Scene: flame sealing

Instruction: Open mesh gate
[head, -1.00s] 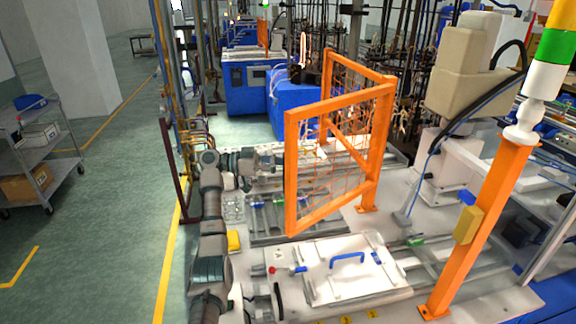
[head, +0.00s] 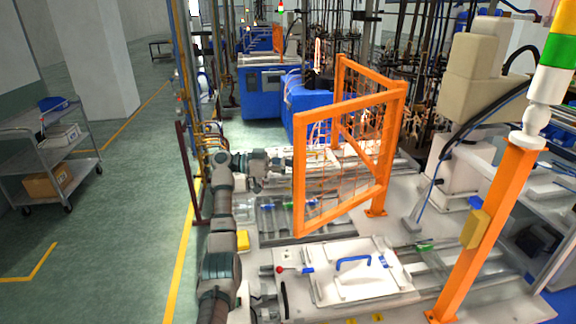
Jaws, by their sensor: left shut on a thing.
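The mesh gate (head: 298,180) is an orange frame with thin wire mesh and a diagonal brace. It stands upright, swung out at an angle from its orange hinge post on the machine table. My left arm reaches forward along the table's left edge. My left gripper (head: 282,161) points right, with its tips at the gate's free left upright, and is shut on it. The exact finger contact is small and partly hidden by the frame. My right gripper is not in view.
A white plate with a blue handle (head: 354,263) lies on the table in front of the gate. An orange post (head: 492,225) with a signal light stands at the right. A grey cart (head: 55,150) stands at the left, with clear green floor beside it.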

